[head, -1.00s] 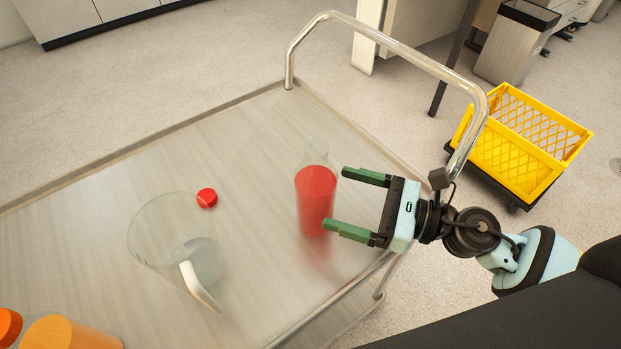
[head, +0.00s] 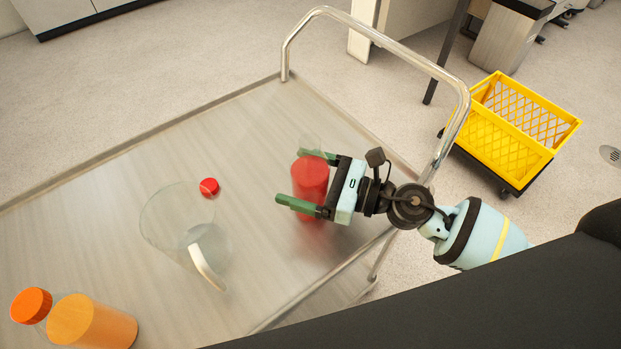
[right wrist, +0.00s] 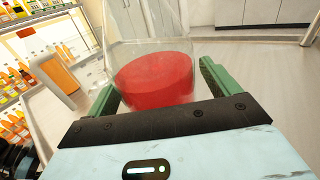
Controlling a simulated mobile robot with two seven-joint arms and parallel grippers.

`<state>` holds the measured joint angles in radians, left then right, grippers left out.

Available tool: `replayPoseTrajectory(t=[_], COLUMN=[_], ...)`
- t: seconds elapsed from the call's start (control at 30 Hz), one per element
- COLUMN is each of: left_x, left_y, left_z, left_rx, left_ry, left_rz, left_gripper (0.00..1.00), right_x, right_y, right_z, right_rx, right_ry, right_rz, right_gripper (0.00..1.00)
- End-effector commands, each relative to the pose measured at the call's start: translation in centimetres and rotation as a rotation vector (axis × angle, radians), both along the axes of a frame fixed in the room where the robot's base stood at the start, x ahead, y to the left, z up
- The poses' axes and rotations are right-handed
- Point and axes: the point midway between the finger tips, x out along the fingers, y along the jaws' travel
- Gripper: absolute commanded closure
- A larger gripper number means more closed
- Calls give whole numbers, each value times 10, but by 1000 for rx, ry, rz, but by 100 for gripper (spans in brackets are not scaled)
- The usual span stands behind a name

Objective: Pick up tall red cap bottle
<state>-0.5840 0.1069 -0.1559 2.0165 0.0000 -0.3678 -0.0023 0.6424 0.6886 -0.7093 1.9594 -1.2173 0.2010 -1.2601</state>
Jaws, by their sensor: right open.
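A clear container with red contents (head: 309,182) stands on the trolley top, with no cap visible on it. My right gripper (head: 293,177) is open, its two green fingers on either side of this container. In the right wrist view the red contents (right wrist: 155,78) fill the space between the fingers, with clear wall above; I cannot tell whether the fingers touch it. A small round red piece like a cap (head: 209,187) shows beside the clear pitcher, apart from the container. My left gripper is not in view.
A clear pitcher with a handle (head: 207,270) stands left on the trolley. An orange-capped bottle (head: 100,322) is at the front left. A metal rail (head: 385,45) rises at the trolley's far right edge. A yellow crate (head: 512,130) stands on the floor beyond.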

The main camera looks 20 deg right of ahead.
Motion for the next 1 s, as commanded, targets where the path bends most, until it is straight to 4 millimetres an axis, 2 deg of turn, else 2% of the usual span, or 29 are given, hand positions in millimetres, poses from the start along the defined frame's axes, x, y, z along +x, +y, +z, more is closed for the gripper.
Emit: replayPoseTrajectory(t=[0.3, 0.8, 1.0], left_x=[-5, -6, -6], left_y=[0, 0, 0], left_z=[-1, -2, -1], left_rx=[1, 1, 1], left_ry=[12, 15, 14], left_rz=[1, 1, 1], left_gripper=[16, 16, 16], right_x=[2, 2, 3], right_y=[4, 4, 4], right_z=[-1, 0, 1], right_rx=[-1, 1, 0], right_ry=[2, -1, -1], right_rz=[0, 0, 0], right_gripper=[14, 78, 78])
